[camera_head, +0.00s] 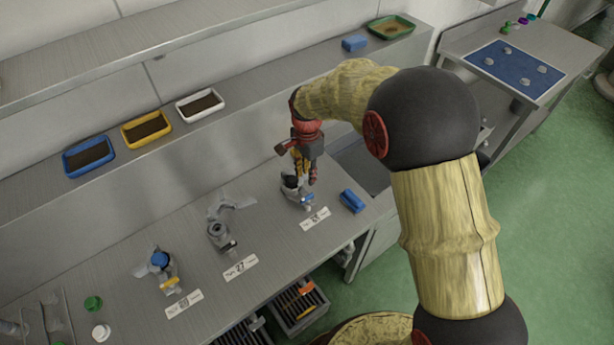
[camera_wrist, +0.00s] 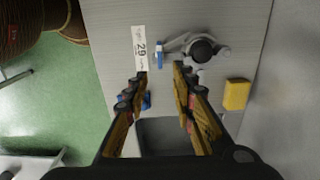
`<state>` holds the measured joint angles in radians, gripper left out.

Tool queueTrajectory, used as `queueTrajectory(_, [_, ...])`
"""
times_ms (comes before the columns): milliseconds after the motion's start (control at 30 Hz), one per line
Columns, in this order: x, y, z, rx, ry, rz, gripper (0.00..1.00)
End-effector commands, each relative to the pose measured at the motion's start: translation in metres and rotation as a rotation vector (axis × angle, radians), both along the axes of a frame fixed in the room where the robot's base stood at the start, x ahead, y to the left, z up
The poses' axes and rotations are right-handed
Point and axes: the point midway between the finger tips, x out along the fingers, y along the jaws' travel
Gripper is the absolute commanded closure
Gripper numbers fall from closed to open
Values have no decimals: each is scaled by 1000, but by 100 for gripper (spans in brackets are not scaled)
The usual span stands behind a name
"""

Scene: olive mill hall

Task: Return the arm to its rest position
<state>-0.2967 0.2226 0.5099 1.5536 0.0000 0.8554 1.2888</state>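My gripper (camera_head: 304,178) hangs pointing down over the rightmost grey metal fitting (camera_head: 293,191) on the steel counter, with my arm reaching in from the right. In the wrist view my gripper (camera_wrist: 160,70) has its two fingers spread apart with nothing between them. The fitting (camera_wrist: 203,50), with a dark round top and a small blue part, lies beyond the fingertips. The label reading 29 (camera_wrist: 140,48) lies beside it. In the head view the fingers partly cover the fitting, and I cannot tell their exact height above it.
Two more fittings (camera_head: 221,235) (camera_head: 165,270) stand left along the counter (camera_head: 120,220). A blue block (camera_head: 352,200) lies right of my gripper, near a sink (camera_wrist: 165,137). A yellow block (camera_wrist: 236,94) shows in the wrist view. Trays (camera_head: 200,105) line the shelf. Green floor is open at right.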

Motion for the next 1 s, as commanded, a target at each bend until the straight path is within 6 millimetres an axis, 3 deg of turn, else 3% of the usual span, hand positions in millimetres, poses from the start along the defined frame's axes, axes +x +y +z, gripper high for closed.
queueTrajectory(467, [0, 0, 0, 1, -1, 12, 74])
queueTrajectory(667, [-3, -1, -2, -1, 8, 183, 74])
queueTrajectory(833, [-37, -11, -15, -6, 70, 416, 74])
queueTrajectory(1000, [-72, -27, 7, 2, 77, 641, 74])
